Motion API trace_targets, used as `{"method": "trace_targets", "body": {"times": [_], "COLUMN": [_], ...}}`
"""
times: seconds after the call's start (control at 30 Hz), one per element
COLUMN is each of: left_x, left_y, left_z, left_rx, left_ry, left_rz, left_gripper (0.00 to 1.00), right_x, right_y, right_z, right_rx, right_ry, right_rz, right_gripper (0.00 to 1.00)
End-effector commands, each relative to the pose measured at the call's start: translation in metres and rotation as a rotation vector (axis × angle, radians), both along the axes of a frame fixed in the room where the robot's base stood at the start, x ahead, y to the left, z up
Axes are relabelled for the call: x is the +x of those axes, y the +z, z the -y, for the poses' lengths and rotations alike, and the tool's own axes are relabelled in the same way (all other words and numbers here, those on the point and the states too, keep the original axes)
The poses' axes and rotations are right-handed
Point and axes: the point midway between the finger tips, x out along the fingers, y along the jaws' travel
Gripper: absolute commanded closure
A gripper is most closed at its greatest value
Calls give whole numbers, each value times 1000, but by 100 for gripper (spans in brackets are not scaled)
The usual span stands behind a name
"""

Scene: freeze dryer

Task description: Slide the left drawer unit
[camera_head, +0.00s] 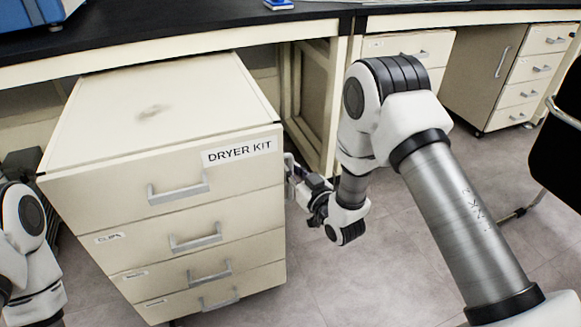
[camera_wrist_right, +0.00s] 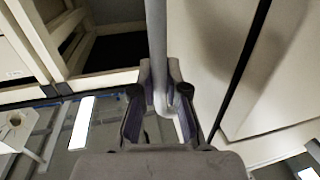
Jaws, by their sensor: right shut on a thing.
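The left drawer unit (camera_head: 150,110) is a cream cabinet with several drawers, grey bar handles and a "DRYER KIT" label on its top drawer. It stands on the floor, mostly out in front of the bench opening. My right gripper (camera_head: 291,168) is at its right side, near the front edge. In the right wrist view, my right gripper (camera_wrist_right: 159,78) is shut on a grey side handle (camera_wrist_right: 156,35), a bar with a bent end, beside the cabinet's pale side panel. Part of my left arm shows at the left edge; its gripper is out of view.
The black bench top (camera_head: 230,28) runs along the back, with a blue device (camera_head: 35,12) at its left. A second drawer cabinet (camera_head: 525,75) stands under the bench at right. A black chair (camera_head: 560,135) is at the right edge. Tiled floor (camera_head: 335,280) is free at front centre.

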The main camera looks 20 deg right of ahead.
Motion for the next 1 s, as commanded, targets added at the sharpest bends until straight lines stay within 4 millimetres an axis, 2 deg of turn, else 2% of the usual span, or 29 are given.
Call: {"method": "trace_targets", "body": {"times": [0.17, 0.2, 0.23, 0.27, 0.53, 0.67, 0.77, 1.0], "left_x": [0, 0, 0, 0, 0, 0, 0, 0], "left_y": [0, 0, 0, 0, 0, 0, 0, 0], "left_z": [0, 0, 0, 0, 0, 0, 0, 0], "left_rx": [0, 0, 0, 0, 0, 0, 0, 0], "left_ry": [0, 0, 0, 0, 0, 0, 0, 0], "left_rz": [0, 0, 0, 0, 0, 0, 0, 0], "left_gripper": [100, 100, 100, 100, 100, 100, 100, 100], "right_x": [0, 0, 0, 0, -1, -11, -31, -91], "right_y": [-1, -1, -1, -1, 0, -1, -1, -2], "right_z": [0, 0, 0, 0, 0, 3, 8, 22], "right_rx": [0, 0, 0, 0, 0, 1, 2, 4], "right_ry": [1, 1, 1, 1, 0, -1, -1, -2], "right_rz": [-2, -1, -1, -1, 0, -2, -5, -6], "right_gripper": [100, 73, 62, 61, 61, 61, 61, 61]}}
